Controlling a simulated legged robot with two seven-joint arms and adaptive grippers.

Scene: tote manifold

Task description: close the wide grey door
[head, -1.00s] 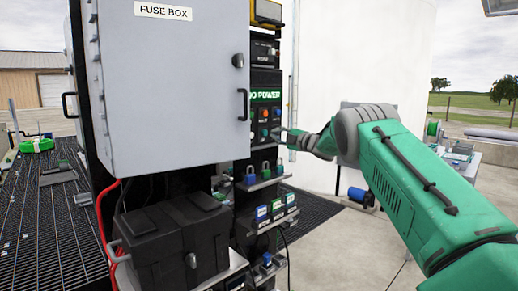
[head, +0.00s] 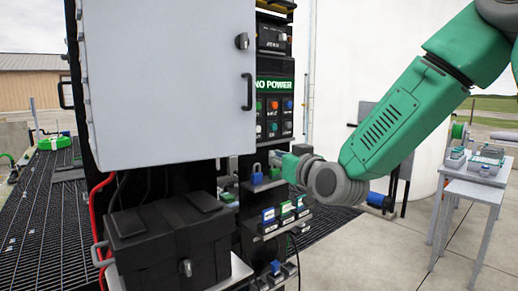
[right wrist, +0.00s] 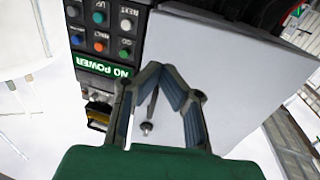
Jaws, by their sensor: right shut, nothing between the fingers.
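The wide grey door (head: 165,90) is the broad front of the grey fuse box in the head view. A black handle (head: 247,92) and a dark knob (head: 241,41) sit near its right edge. The door looks flush with the box; I cannot tell if it is fully shut. In the right wrist view the door (right wrist: 235,75) fills the middle right, its knob (right wrist: 147,128) showing beyond the fingers. My right gripper (head: 281,163) is low and right of the door, apart from it, partly hidden by its wrist. Its fingers (right wrist: 165,70) are shut and empty. My left gripper is out of view.
A black control panel (head: 274,115) with buttons and a "NO POWER" sign stands right of the door. Padlocks (head: 257,174) and small coloured blocks (head: 268,217) sit on shelves below. A black case (head: 170,240) lies under the box. A grey table (head: 470,190) stands at right.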

